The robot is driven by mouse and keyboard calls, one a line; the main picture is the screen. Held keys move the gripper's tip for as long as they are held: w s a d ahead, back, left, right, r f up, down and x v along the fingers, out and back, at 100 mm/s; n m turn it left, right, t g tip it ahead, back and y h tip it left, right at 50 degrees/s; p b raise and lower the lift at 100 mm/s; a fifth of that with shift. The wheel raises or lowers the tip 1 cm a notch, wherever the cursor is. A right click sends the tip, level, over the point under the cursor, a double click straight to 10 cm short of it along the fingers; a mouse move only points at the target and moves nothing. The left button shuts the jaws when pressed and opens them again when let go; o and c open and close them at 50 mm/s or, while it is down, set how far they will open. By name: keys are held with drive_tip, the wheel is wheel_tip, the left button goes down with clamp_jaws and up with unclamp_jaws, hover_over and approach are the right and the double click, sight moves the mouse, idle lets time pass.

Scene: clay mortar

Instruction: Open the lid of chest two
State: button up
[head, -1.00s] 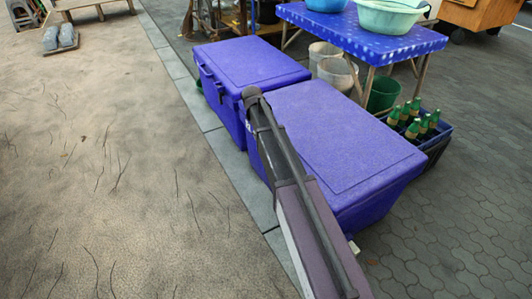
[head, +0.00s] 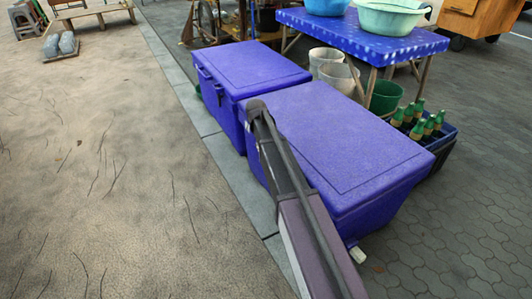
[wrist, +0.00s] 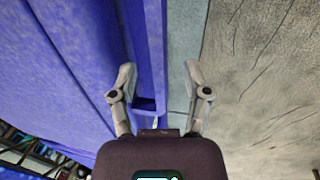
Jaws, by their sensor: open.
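Two blue-purple chests stand in line in the head view, a far chest (head: 255,68) and a near chest (head: 340,140). Both lids are shut. I cannot tell which is chest two. My arm reaches along the left side of the near chest, and my gripper is hidden there in the head view. In the wrist view my gripper (wrist: 159,72) is open, its fingers apart. A blue upright strip of a chest's edge or handle (wrist: 156,45) shows between the fingers, nearer the left one. I cannot tell whether they touch. Nothing is held.
A blue table (head: 365,35) with basins stands behind the chests, with buckets (head: 338,78) under it. A bottle crate (head: 430,130) stands right of the near chest. Open sandy ground (head: 90,160) lies to the left, past a paved strip.

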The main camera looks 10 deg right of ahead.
drive_tip(key=shift+d+f+b, duration=0.1)
drive_tip(key=shift+f+b, duration=0.4)
drive_tip(key=shift+f, duration=0.25)
clamp_jaws()
